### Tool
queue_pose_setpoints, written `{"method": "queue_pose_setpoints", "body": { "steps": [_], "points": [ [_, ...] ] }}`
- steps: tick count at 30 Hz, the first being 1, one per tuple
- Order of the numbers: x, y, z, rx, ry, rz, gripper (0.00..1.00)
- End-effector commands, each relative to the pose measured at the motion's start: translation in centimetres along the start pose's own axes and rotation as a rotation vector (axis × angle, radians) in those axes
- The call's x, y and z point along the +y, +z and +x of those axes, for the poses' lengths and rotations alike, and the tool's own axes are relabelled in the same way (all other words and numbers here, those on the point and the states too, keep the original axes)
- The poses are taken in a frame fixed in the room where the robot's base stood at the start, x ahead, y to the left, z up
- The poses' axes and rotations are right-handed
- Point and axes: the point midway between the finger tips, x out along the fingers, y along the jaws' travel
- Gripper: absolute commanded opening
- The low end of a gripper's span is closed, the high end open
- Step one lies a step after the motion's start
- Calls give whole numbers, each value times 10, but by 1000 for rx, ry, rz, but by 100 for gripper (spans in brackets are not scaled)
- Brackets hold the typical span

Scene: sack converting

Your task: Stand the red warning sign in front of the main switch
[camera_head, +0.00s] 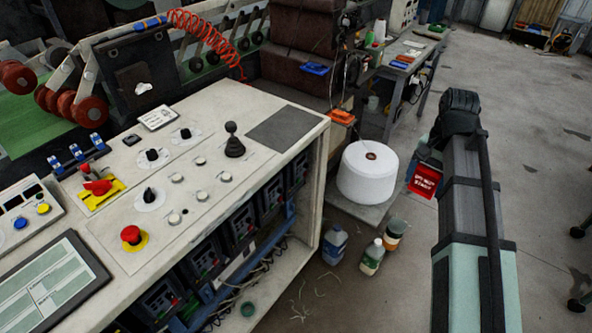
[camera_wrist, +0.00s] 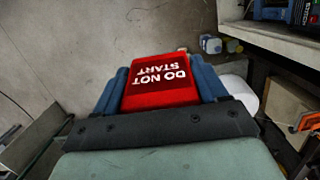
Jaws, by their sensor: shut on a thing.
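The red warning sign (camera_wrist: 158,92), lettered "DO NOT START", sits between the blue fingers of my gripper (camera_wrist: 161,84), which is shut on it. In the head view the sign (camera_head: 424,181) is held over the floor, right of the white spool. The gripper there is partly hidden by my arm. The main switch, a red rotary handle (camera_head: 97,187) on a yellow plate, is on the control desk's left part, far from the sign. The switch is not seen in the wrist view.
The control desk (camera_head: 225,115) also carries a red stop button (camera_head: 131,235), a black joystick (camera_head: 233,140), several knobs and a white card (camera_head: 158,117). The white spool (camera_head: 368,172) and bottles (camera_head: 334,244) stand between desk and arm. The desk around the switch has some bare surface.

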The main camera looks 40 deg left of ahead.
Motion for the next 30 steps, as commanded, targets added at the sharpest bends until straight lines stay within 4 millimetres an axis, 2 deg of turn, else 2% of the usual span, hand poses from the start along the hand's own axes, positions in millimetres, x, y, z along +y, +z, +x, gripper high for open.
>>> {"method": "queue_pose_setpoints", "body": {
  "steps": [1, 3, 14, 23, 30],
  "points": [
    [-16, 7, 0, 0, 4, -27, 41],
    [-34, 16, -1, 0, 9, -60, 41],
    [-125, 71, -1, 1, 33, -227, 41],
    [-196, 129, 0, 2, 53, -364, 41],
    [-248, 182, 0, 3, 67, -467, 41]
  ]
}}
